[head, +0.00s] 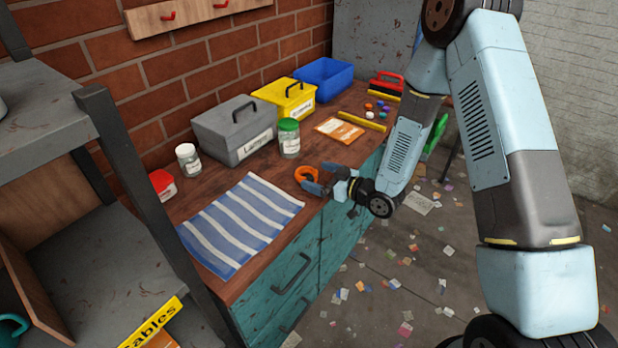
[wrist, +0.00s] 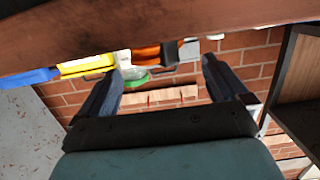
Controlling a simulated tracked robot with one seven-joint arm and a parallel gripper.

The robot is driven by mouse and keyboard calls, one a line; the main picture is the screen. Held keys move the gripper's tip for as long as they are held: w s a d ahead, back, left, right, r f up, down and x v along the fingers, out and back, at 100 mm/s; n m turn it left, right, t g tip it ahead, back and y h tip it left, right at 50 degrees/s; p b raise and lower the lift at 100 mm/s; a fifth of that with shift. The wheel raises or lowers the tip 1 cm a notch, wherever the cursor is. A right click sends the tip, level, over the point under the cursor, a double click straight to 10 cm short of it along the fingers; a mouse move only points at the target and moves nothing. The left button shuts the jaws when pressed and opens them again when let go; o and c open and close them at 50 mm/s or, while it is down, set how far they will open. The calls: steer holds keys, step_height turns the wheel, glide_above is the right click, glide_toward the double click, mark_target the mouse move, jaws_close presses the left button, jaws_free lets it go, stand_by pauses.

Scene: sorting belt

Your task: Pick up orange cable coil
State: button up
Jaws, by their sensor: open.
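The orange cable coil (head: 304,173) lies on the wooden workbench near its front edge in the head view. My gripper (head: 317,177) is right at the coil's near right side, with its fingers apart. In the wrist view, which is turned upside down, the coil (wrist: 147,53) shows at the bench edge, beyond and between the open fingers (wrist: 160,70), left of the middle. A dark part shows on the coil's right side there. Nothing is held. I cannot tell whether a finger touches the coil.
The workbench (head: 205,186) holds a striped cloth (head: 240,222), a green-lidded jar (head: 289,140), a grey toolbox (head: 228,130), a yellow toolbox (head: 287,99) and a blue bin (head: 323,77). An orange-and-white card (head: 340,130) lies behind the coil. A dark shelf post (head: 150,195) stands at left.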

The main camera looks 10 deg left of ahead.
mark_target(301, 170)
steer(key=shift+f+x, duration=0.1)
steer(key=shift+x, duration=1.2)
steer(key=shift+f+x, duration=0.15)
steer(key=shift+x, duration=1.2)
steer(key=shift+w+d, duration=0.1)
steer(key=shift+c, duration=0.5)
steer(key=c, duration=0.9)
steer(key=shift+c, duration=0.3)
steer(key=shift+r, duration=0.1)
